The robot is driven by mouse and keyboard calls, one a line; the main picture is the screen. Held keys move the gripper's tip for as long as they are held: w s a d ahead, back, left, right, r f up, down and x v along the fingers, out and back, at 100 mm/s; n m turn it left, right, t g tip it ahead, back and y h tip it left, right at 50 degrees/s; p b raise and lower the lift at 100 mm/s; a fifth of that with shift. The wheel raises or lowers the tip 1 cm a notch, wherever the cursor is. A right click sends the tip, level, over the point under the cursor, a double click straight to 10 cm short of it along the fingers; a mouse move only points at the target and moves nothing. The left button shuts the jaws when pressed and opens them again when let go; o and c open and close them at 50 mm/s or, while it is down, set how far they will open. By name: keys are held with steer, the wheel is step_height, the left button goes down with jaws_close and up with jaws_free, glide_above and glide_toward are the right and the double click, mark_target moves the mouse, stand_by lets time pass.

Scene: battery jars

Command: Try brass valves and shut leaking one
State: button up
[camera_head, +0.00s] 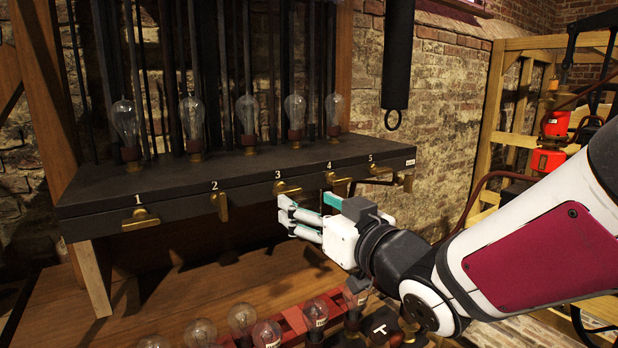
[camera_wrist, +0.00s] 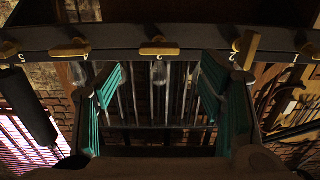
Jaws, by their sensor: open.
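Five numbered brass valves line the front edge of a dark shelf. Valve 1 (camera_head: 140,220), valve 3 (camera_head: 287,189) and valve 4 (camera_head: 338,181) have their handles lying crosswise. Valve 2 (camera_head: 220,207) has its handle upright. Valve 5 (camera_head: 380,171) is small and partly seen at the right end. My gripper (camera_head: 303,211) is open and empty, just below and in front of valve 3, apart from it. In the wrist view, valve 3 (camera_wrist: 159,49) shows above the gap between my spread teal fingers (camera_wrist: 163,80), with valve 2 (camera_wrist: 245,50) to the right and valve 4 (camera_wrist: 70,50) left.
Glass bulbs (camera_head: 246,114) stand on the dark shelf (camera_head: 240,170). More bulbs (camera_head: 242,318) and a red rack (camera_head: 295,320) sit on the wooden bench (camera_head: 190,290) below. A black cylinder with a ring (camera_head: 396,60) hangs at the right. A wooden frame (camera_head: 490,110) stands further right.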

mark_target(290, 193)
steer(key=x, duration=0.8)
steer(key=shift+w+a+b, duration=0.15)
steer(key=shift+w+b, duration=0.05)
steer(key=shift+b, duration=0.1)
steer(key=c, duration=1.2)
